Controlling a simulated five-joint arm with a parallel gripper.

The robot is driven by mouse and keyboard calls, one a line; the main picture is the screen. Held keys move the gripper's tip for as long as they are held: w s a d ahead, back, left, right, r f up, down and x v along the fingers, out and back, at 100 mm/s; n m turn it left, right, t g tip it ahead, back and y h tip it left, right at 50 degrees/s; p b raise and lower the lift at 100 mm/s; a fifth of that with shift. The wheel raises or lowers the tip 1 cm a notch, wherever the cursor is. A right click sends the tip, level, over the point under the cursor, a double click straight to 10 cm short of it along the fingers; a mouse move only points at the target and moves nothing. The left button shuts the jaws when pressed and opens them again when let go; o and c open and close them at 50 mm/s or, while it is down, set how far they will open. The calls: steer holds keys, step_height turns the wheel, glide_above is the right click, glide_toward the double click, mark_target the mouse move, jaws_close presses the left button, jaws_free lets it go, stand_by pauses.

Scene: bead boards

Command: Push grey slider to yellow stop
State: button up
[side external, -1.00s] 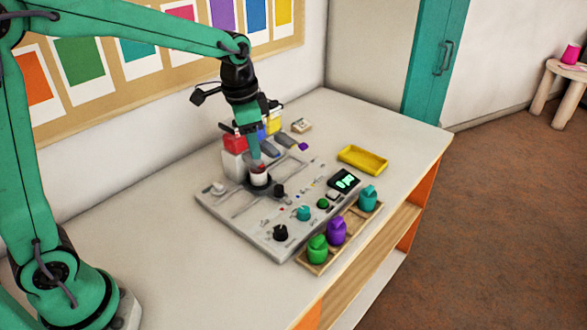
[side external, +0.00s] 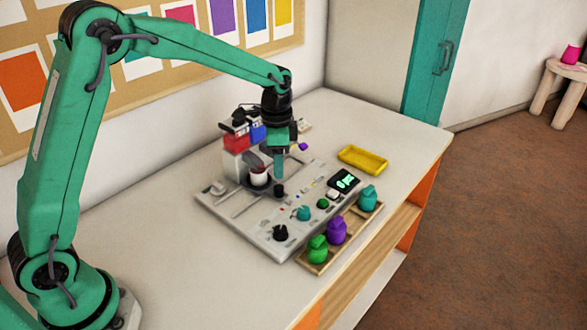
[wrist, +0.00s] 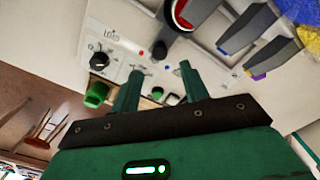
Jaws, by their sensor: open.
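The pale grey board (side external: 240,208) lies on the table with slots, knobs and buttons. A pale grey knob (side external: 217,188) sits at its left corner; I cannot tell surely whether it is the grey slider. A small dark knob (side external: 279,190) stands near the middle, just below my gripper (side external: 279,177). My gripper points down, open, with nothing visible between its fingers; it also shows in the wrist view (wrist: 160,73). Tiny coloured marks dot the board, including red (wrist: 141,53) and blue (wrist: 169,57) ones in the wrist view. I cannot make out the yellow stop with certainty.
A white cup (side external: 258,176) stands left of my gripper, below the red hopper (side external: 236,138) and blue hopper (side external: 258,134). A wooden rack (side external: 313,267) holds green, purple and teal jars at the front. A yellow tray (side external: 362,160) lies at right. The table's left part is clear.

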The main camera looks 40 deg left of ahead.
mark_target(279, 187)
steer(key=shift+f, duration=3.55)
jaws_close()
